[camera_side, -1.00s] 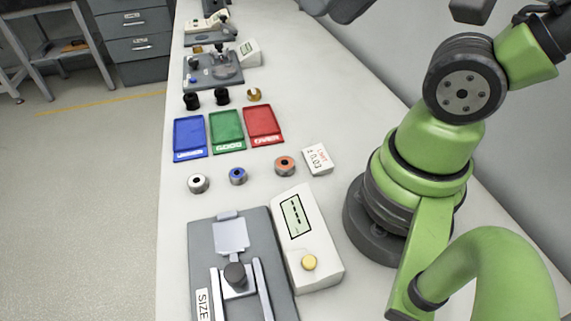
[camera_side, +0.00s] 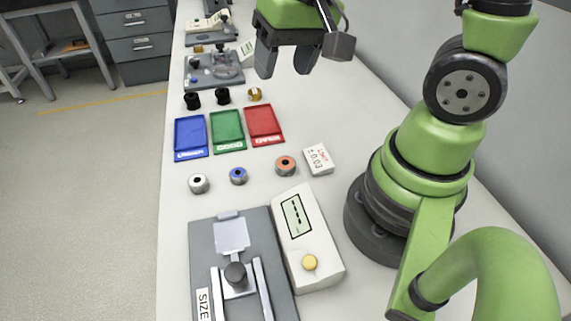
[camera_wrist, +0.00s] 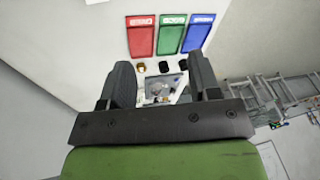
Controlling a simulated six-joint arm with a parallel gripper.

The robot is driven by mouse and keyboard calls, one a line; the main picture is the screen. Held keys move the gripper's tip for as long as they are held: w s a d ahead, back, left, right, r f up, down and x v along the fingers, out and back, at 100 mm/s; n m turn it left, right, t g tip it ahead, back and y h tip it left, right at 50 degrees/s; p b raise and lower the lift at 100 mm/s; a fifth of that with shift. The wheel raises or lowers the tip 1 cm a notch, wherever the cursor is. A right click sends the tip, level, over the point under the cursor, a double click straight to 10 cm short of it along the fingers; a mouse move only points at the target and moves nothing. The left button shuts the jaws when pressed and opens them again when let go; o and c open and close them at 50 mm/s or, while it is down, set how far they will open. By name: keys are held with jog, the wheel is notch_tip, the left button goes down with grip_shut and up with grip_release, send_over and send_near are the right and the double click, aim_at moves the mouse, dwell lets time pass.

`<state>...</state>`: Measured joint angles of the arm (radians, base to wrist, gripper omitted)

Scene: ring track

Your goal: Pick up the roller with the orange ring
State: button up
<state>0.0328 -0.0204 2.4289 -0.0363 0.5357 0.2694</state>
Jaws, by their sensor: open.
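The roller with the orange ring (camera_side: 286,166) stands on the white bench in the side view, left of the small white limit card (camera_side: 318,159). A roller with a blue ring (camera_side: 238,176) and a plain grey one (camera_side: 198,183) stand in a row to its left. My gripper (camera_side: 287,68) is open and empty. It is high at the top of the side view, over the far part of the bench and well away from the orange-ringed roller. Its fingers also show in the wrist view (camera_wrist: 160,86), where the rollers are not seen.
Blue (camera_side: 191,136), green (camera_side: 227,131) and red (camera_side: 264,125) trays lie behind the rollers. Two black pieces and a brass piece (camera_side: 255,94) stand beyond them. A grey gauge (camera_side: 231,255) and a white display box (camera_side: 307,240) are in front.

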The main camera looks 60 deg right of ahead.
aim_at(285, 163)
jog(key=f+g, duration=0.1)
jog(key=f, duration=0.4)
jog(key=d+f+g, duration=0.1)
jog(key=f, duration=0.4)
jog(key=f+g, duration=0.1)
jog(key=f, duration=0.4)
jog(key=shift+w+d+m, duration=0.15)
jog(key=shift+w+m, duration=0.05)
jog(key=shift+m, duration=0.2)
jog(key=shift+w+f, duration=0.1)
jog(key=shift+f, duration=3.1)
jog(key=c, duration=0.8)
